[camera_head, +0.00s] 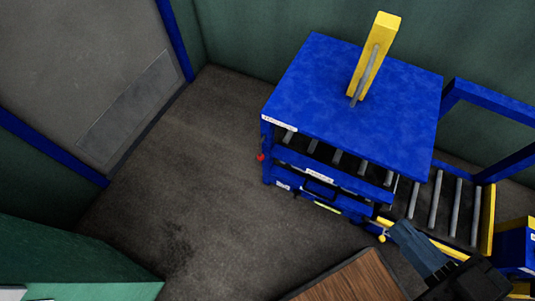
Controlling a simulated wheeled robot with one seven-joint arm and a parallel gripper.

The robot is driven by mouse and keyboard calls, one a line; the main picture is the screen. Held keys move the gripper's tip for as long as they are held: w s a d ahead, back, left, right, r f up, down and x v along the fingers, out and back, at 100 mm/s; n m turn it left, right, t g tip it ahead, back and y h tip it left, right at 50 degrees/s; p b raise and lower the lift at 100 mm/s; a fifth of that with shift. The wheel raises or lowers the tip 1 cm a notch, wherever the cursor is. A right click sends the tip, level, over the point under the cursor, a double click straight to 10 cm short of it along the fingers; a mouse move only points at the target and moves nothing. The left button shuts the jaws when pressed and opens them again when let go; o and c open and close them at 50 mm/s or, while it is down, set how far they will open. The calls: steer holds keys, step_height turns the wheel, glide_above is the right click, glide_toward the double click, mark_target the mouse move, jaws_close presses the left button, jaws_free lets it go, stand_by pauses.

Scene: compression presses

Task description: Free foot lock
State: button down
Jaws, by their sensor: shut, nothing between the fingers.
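A blue press (350,95) with a flat top and a yellow upright lever stands right of centre. At its lower front edge are small yellow parts (327,208) and a yellow piece with a round end (382,238); I cannot tell which of these is the foot lock. My gripper (394,228) reaches in from the lower right, grey-blue with a black wrist behind it. Its tip is close beside the yellow piece at the press's front right corner; whether they touch cannot be told. It looks shut and empty.
A roller conveyor (440,207) with a blue frame and yellow edge adjoins the press at right. A red knob (261,157) sits on the press's left side. A wooden top (345,280) is at bottom centre, a green cabinet (70,260) at lower left. Floor left of the press is clear.

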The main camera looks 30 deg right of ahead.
steer(key=w+d+f+m+g+b, duration=0.1)
steer(key=w+f+m+b, duration=0.2)
steer(key=f, duration=0.7)
steer(key=w+d+f+m+g+b, duration=0.2)
steer(key=w+f, duration=0.4)
steer(key=f, duration=0.3)
steer(key=w+d+f+m+g+b, duration=0.1)
steer(key=w+f+m+b, duration=0.2)
steer(key=f, duration=0.7)
steer(key=w+f+m+g+y+b, duration=0.1)
steer(key=w+f+m+y+b, duration=0.1)
steer(key=w+f, duration=0.3)
steer(key=w+f+m+g+y+b, duration=0.1)
steer(key=w+f, duration=0.4)
steer(key=w, duration=0.8)
steer(key=shift+d+f+m+y+b, duration=0.15)
steer(key=shift+d+m+y+b, duration=0.3)
steer(key=shift+m, duration=0.45)
steer(key=shift+a, duration=0.1)
